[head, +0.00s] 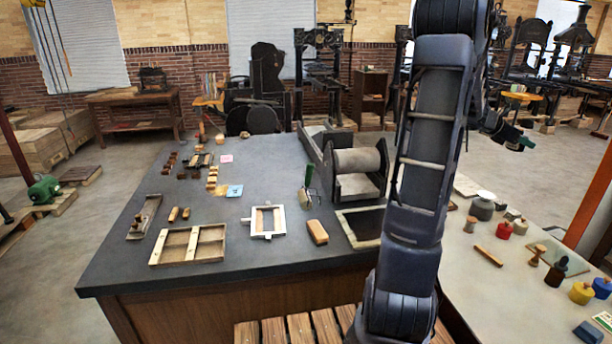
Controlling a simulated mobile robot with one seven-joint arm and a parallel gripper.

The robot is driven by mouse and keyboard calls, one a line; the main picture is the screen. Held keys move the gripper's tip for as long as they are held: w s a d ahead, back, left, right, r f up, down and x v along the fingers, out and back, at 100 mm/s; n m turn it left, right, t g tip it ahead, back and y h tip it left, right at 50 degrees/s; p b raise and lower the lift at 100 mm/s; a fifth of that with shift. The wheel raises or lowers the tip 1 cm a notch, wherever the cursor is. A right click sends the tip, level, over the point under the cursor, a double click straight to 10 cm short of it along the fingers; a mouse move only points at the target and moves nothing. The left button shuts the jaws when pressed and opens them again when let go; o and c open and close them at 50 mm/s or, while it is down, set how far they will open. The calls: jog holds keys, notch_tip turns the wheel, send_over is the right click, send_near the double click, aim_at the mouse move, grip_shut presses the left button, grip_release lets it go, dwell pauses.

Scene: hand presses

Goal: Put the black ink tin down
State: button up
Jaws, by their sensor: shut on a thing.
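My gripper (522,141) is at the upper right, raised beyond and above the pale right-hand table (500,290). It is small in the picture and shut on a dark thing that I take for the black ink tin; its outline is hard to make out against the dark fingers. On the pale table stand a red tin (504,231), a yellow tin (581,293) and a blue tin (601,287). No black tin shows clearly on the table.
A grey jar (482,208), a wooden stick (488,256) and wooden-handled tools share the pale table, with bare room in its middle. The dark worktable (260,185) holds wooden frames, blocks and a roller press (357,170). My arm hides part between them.

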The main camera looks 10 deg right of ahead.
jog(key=w+a+n+t, duration=0.4)
jog(key=w+a, duration=0.9)
jog(key=w, duration=0.4)
jog(key=w+a+n+t, duration=0.3)
jog(key=w+a+t, duration=0.1)
jog(key=w+a, duration=1.1)
jog(key=n+t+y, duration=0.5)
jog(key=n+t, duration=0.1)
jog(key=n, duration=0.1)
send_over(299, 184)
notch_tip(299, 184, down, 31)
jog(key=shift+r, duration=0.1)
jog(key=shift+f, duration=0.2)
jog(key=o, duration=1.3)
jog(key=shift+c, duration=0.2)
